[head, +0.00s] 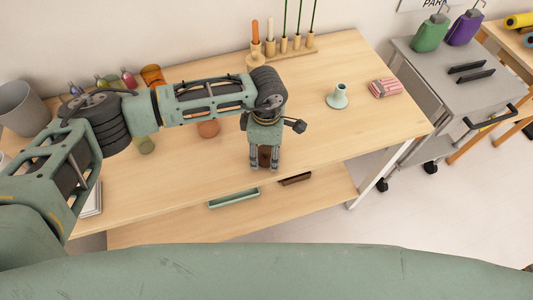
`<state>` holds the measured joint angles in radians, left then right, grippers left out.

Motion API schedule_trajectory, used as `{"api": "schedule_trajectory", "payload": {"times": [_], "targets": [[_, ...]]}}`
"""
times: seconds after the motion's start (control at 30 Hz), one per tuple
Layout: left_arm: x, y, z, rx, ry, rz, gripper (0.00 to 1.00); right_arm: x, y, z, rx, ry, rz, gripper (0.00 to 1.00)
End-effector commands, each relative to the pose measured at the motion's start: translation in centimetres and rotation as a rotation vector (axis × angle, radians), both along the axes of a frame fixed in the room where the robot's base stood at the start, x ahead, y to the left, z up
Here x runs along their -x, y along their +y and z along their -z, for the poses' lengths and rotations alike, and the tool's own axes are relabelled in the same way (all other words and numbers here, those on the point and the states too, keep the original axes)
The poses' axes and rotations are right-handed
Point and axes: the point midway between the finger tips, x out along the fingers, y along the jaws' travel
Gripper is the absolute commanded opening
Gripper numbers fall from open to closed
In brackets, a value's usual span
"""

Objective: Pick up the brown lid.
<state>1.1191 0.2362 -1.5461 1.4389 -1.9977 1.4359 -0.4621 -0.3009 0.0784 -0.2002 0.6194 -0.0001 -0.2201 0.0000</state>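My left arm reaches in from the left, and its gripper (264,165) points down over the front part of the wooden table. A small dark brown thing (264,155), which looks like the brown lid, shows between the two fingers. The fingers stand apart with the brown thing between them. I cannot tell whether they press on it, or whether it rests on the table. My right gripper is not in view.
The wooden table (340,140) carries a candle holder (290,52) at the back, a pale green vase (338,97) and a pink striped bundle (384,88). A green tray (234,198) and a brown tray (295,179) show below its front edge. A grey cart (440,85) stands right.

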Motion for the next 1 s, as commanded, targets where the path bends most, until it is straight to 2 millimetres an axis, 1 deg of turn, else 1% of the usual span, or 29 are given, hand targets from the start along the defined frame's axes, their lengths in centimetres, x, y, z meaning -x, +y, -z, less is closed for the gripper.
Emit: {"api": "schedule_trajectory", "payload": {"times": [0.03,0.23,0.27,0.5,0.63,0.77,0.87,0.9,1.0], "targets": [[0.0,0.0,0.0,0.0,0.0,0.0,0.53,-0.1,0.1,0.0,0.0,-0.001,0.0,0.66],[0.0,0.0,0.0,0.0,0.0,0.0,0.36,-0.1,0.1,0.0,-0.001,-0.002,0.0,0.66],[0.0,0.0,0.0,0.0,0.0,0.0,0.35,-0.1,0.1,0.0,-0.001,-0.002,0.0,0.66],[0.0,0.0,-0.1,0.001,-0.001,0.0,0.35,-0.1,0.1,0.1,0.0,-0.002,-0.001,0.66],[-0.1,0.0,-0.7,0.001,-0.002,0.0,0.35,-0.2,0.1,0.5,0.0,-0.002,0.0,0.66],[-0.1,0.0,-2.2,0.001,-0.004,0.002,0.35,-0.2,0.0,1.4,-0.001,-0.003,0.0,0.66],[-0.2,0.0,-4.1,0.002,-0.007,0.003,0.35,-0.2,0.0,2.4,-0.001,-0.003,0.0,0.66],[0.2,-1.3,-4.4,0.004,-0.005,0.008,0.35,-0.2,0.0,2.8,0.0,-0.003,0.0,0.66],[0.7,-3.6,-5.7,0.004,-0.005,0.007,0.35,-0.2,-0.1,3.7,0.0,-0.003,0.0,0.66]]}}
